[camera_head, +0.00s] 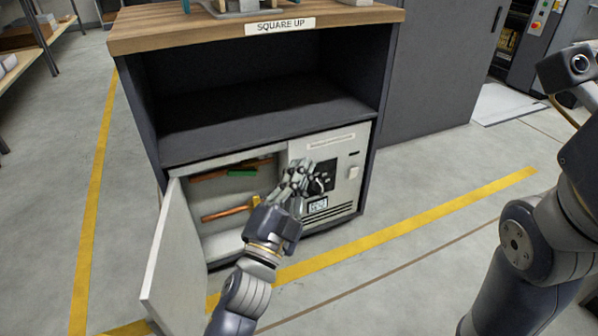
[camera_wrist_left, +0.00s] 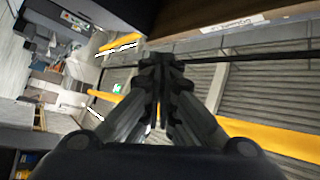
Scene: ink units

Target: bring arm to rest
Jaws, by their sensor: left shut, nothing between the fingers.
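My left gripper (camera_head: 301,172) is in front of the grey unit (camera_head: 340,152) in the lower part of the cabinet. Its fingers are shut with nothing between them. The left wrist view also shows the left gripper (camera_wrist_left: 160,62) with its fingers together. My right arm stands at the right edge of the head view; its gripper is out of the picture there.
The unit's door (camera_head: 172,262) hangs open on the left. Inside are a copper-coloured roller (camera_head: 228,213) and a green part (camera_head: 242,173). The wooden top (camera_head: 180,30) carries a "SQUARE UP" label (camera_head: 280,26). The floor (camera_head: 430,170) on the right is clear.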

